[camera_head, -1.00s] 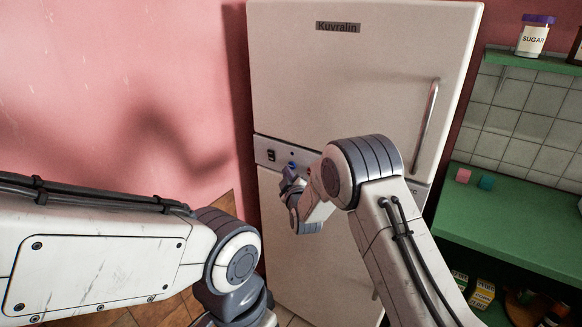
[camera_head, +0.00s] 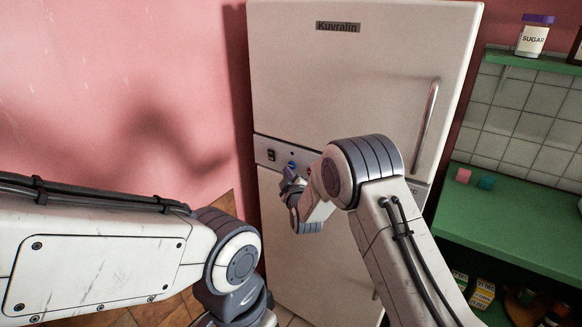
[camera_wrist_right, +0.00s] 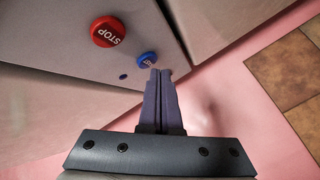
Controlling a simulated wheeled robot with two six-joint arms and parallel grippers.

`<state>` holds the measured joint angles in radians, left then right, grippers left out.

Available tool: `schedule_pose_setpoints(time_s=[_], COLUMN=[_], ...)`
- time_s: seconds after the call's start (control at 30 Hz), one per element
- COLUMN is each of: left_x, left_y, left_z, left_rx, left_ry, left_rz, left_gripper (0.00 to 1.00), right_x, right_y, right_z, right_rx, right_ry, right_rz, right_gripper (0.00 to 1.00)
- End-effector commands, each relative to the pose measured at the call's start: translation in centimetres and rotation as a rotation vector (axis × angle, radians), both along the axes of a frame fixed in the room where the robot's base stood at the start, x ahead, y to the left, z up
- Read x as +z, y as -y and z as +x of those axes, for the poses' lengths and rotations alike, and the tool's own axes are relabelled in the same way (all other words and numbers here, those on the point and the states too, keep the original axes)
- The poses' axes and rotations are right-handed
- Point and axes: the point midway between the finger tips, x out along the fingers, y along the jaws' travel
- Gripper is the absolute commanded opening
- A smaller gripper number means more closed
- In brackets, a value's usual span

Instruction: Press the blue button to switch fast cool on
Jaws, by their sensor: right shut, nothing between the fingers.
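The blue button (camera_wrist_right: 147,59) is a small round knob with white lettering on the fridge's control strip in the right wrist view. In the head view it is a small blue spot (camera_head: 291,164) just above my right gripper (camera_head: 288,180). My right gripper is shut and empty. In the right wrist view its fingertips (camera_wrist_right: 160,73) are right beside the button's lower right edge; I cannot tell whether they touch it. A small dark blue dot (camera_wrist_right: 123,77) is on the strip near the button. My left gripper is out of view.
A larger red STOP button (camera_wrist_right: 107,31) is on the same strip, left of the blue one. A green counter (camera_head: 515,225) stands at right, a pink wall (camera_head: 130,80) at left.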

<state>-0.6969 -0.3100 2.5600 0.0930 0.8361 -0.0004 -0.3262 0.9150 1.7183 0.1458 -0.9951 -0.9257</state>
Motion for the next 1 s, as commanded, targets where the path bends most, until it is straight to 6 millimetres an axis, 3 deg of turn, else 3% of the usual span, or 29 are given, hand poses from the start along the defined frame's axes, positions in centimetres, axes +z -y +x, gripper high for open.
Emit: schedule_pose_setpoints(time_s=[1.0], left_x=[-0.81], left_y=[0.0], left_z=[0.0], left_rx=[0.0], left_ry=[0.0], left_rz=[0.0], left_gripper=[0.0], right_x=[0.02], right_y=[0.43], right_z=[0.6], right_rx=[0.0], right_ry=[0.001], right_rz=[0.0], right_gripper=[0.0])
